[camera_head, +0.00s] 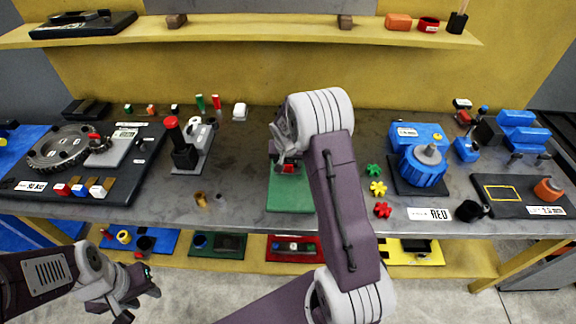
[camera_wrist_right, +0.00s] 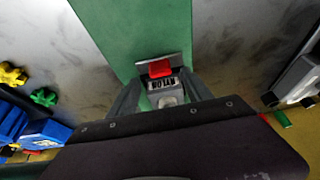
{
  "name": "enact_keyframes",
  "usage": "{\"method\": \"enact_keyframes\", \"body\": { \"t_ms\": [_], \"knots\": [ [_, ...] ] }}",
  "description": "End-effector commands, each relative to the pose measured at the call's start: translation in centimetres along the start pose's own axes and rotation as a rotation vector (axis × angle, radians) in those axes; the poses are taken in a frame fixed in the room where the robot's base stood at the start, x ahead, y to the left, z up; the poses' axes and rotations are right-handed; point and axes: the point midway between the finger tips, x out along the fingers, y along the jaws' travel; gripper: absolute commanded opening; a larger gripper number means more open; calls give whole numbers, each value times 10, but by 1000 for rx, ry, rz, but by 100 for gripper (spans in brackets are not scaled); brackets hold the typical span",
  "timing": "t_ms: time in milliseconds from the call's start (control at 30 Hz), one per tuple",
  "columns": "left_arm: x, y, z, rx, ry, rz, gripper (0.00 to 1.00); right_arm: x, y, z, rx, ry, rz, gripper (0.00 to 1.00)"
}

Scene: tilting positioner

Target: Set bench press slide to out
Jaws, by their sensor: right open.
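A green base plate (camera_head: 290,195) lies at the middle of the bench; it also shows in the right wrist view (camera_wrist_right: 115,30). On it is a small fixture with a red block (camera_wrist_right: 160,69) and a pale part labelled NYLON (camera_wrist_right: 162,84). My right gripper (camera_wrist_right: 163,92) is open, with its fingers on either side of the labelled part; contact cannot be told. In the head view my right arm hides much of this fixture. I cannot tell which part is the slide. My left gripper (camera_head: 140,291) hangs low in front of the bench, away from the fixture.
A red-knobbed lever device (camera_head: 183,150) stands left of the green plate. Green, yellow and red knobs (camera_head: 378,188) lie to its right, near a blue motor-like unit (camera_head: 422,167). A yellow shelf (camera_head: 250,30) runs behind. Bare bench lies left of the plate.

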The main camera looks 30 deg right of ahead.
Motion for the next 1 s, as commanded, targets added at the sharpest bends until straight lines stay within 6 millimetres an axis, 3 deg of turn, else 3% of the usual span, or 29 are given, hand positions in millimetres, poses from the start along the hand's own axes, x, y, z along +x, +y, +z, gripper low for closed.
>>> {"method": "enact_keyframes", "body": {
  "t_ms": [200, 533, 567, 767, 1000],
  "knots": [
    [-5, 0, -1, 0, 0, 0, 36, 36, 0, 0, 0, -1, 0, 58],
    [-5, 0, -1, 0, 0, 0, 36, 44, 0, 0, -1, 2, -1, 58],
    [-5, 0, -1, 0, 0, 0, 36, 44, 0, 0, -1, 2, -1, 55],
    [-5, 0, -1, 0, 0, 0, 36, 44, 0, 0, -1, 1, -1, 0],
    [-5, 0, -1, 0, 0, 0, 36, 44, 0, 0, -1, 1, -1, 0]
  ]
}}
